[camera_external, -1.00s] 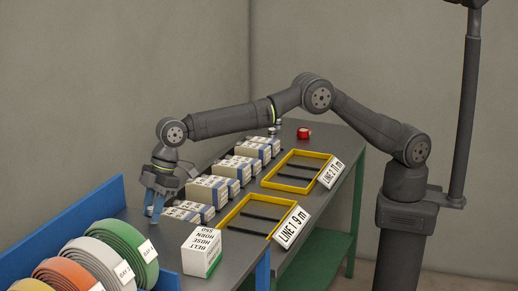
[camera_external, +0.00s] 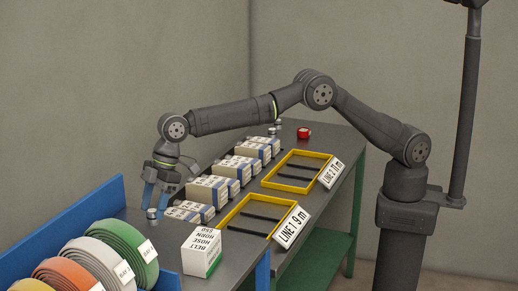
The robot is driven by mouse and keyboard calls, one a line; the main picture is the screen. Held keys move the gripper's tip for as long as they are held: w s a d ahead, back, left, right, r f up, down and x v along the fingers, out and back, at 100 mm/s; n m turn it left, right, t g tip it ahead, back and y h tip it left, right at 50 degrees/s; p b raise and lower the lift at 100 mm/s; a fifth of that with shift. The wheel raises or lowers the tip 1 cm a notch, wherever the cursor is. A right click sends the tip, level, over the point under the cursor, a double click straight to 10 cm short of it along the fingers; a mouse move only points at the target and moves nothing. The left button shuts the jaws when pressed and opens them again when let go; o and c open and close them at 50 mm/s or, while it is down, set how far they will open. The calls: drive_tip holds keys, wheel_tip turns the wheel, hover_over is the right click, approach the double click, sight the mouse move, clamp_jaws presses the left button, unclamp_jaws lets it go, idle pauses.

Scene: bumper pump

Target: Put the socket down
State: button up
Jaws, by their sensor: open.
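The socket (camera_external: 152,213), a small silvery cylinder, stands upright on the dark bench top at the left, just beside the row of white and blue boxes. My gripper (camera_external: 157,198) is right above it with its blue fingers pointing down. The fingers are apart, and the socket's top shows at their lower ends. Whether the fingertips still flank its upper edge is hard to tell at this size.
White-and-blue boxes (camera_external: 208,188) line the bench beside my gripper. Two yellow-framed trays (camera_external: 242,204) lie to the right with line signs. A white belt box (camera_external: 201,250) stands in front. Coloured rolls (camera_external: 131,250) fill the left rack. A red item (camera_external: 304,132) sits at the back.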

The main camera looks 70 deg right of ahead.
drive_tip(key=v, duration=1)
drive_tip(key=shift+r, duration=0.2)
drive_tip(key=shift+d, duration=0.15)
drive_tip(key=x, duration=1.2)
drive_tip(key=shift+f, duration=0.35)
wheel_tip(320, 180, up, 3)
drive_tip(key=shift+r, duration=0.55)
drive_tip(key=shift+f, duration=0.1)
